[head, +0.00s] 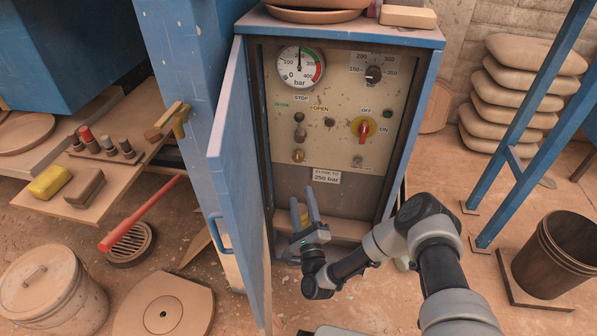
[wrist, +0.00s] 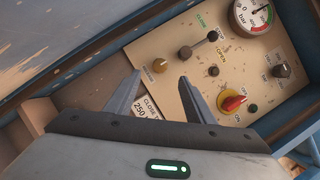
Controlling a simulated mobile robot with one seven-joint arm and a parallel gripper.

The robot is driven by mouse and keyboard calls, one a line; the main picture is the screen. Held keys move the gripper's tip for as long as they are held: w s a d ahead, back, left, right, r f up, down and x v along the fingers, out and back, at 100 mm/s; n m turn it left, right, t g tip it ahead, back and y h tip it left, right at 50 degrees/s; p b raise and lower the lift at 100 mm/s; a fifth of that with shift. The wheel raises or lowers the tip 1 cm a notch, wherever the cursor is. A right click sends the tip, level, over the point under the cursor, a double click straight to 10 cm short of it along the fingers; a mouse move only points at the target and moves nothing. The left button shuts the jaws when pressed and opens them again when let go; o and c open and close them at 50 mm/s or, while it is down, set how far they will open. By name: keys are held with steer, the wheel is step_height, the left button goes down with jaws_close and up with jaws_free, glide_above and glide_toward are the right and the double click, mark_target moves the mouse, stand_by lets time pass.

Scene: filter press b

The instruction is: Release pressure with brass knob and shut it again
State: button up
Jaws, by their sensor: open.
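The brass knob (head: 298,156) sits low on the left of the cream control panel (head: 345,110), inside the blue cabinet. In the wrist view the knob (wrist: 160,66) shows just beyond and between my two fingertips. My gripper (head: 303,199) is open and empty, below the knob in the head view, with its fingers pointing up toward the panel. The wrist view shows both fingers (wrist: 160,76) spread, with no contact on the knob visible. The pressure gauge (head: 301,67) at the panel's top left has its needle pointing nearly straight up. It is partly cut off in the wrist view.
The cabinet's blue door (head: 232,170) stands open close to the left of my gripper. A black lever (head: 299,127) sits above the knob. A red-and-yellow switch (head: 363,129) and a black dial (head: 374,74) are on the right. A "250 bar" label (head: 326,176) is below.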

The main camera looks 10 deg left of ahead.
mark_target(298, 160)
steer(key=w+a+r+b, duration=0.1)
steer(key=w, duration=0.3)
steer(key=w+a+m+b, duration=0.1)
steer(key=w+a, duration=0.1)
steer(key=w, duration=0.3)
steer(key=w+a+r+m+t+h+b, duration=0.1)
steer(key=w, duration=0.4)
steer(key=shift+a+r, duration=0.25)
steer(key=shift+r, duration=0.1)
steer(key=c, duration=1.1)
steer(key=shift+o, duration=0.2)
